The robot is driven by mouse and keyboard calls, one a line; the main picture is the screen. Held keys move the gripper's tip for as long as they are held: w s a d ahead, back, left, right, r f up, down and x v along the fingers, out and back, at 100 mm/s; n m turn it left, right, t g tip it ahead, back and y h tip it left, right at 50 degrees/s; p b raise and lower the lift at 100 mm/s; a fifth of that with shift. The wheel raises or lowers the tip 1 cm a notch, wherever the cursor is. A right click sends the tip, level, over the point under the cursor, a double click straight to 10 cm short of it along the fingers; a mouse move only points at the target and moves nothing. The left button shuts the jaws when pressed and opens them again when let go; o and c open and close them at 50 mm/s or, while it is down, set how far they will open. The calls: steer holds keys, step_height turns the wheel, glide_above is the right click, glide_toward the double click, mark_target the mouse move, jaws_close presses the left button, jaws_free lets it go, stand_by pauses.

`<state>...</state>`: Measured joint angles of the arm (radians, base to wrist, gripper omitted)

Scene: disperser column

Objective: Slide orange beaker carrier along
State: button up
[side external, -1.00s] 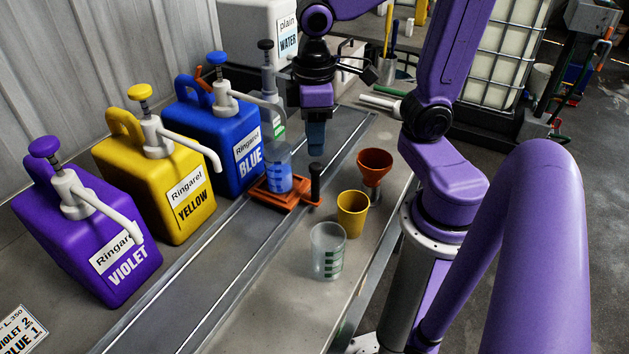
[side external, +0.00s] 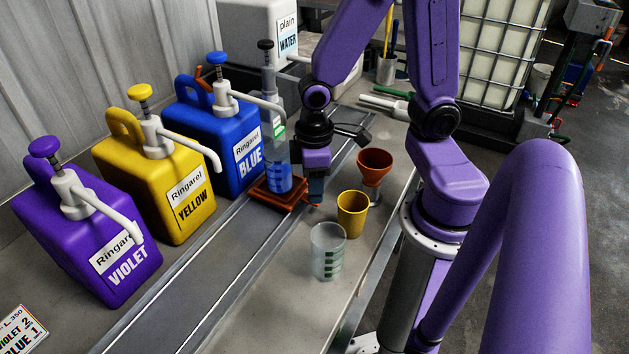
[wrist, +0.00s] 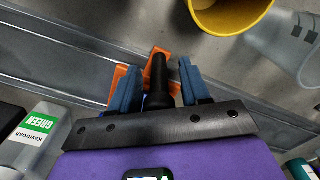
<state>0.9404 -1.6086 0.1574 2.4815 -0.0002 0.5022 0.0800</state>
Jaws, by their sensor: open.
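The orange beaker carrier (side external: 268,199) sits on the rail below the blue canister, with a clear beaker (side external: 278,177) holding blue liquid standing on it. My gripper (side external: 316,192) is lowered at the carrier's right end and hides its upright black handle in the side view. In the wrist view, the blue fingers of my gripper (wrist: 159,82) are apart, one on each side of the black handle (wrist: 157,78). Orange parts of the carrier (wrist: 117,82) show behind the fingers. I cannot tell whether either finger touches the handle.
Violet (side external: 95,240), yellow (side external: 170,195) and blue (side external: 225,140) pump canisters line the rail's left side. A yellow cup (side external: 352,215), a clear beaker (side external: 328,252) and an orange funnel (side external: 374,163) stand close on the right. The rail (side external: 190,290) is clear toward the front.

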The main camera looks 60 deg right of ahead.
steer(key=shift+c, duration=0.3)
jaws_close()
steer(key=shift+a, duration=0.15)
steer(key=a, duration=4.6)
steer(key=shift+a, duration=0.1)
steer(key=shift+a, duration=0.1)
steer(key=shift+o, duration=0.3)
jaws_free()
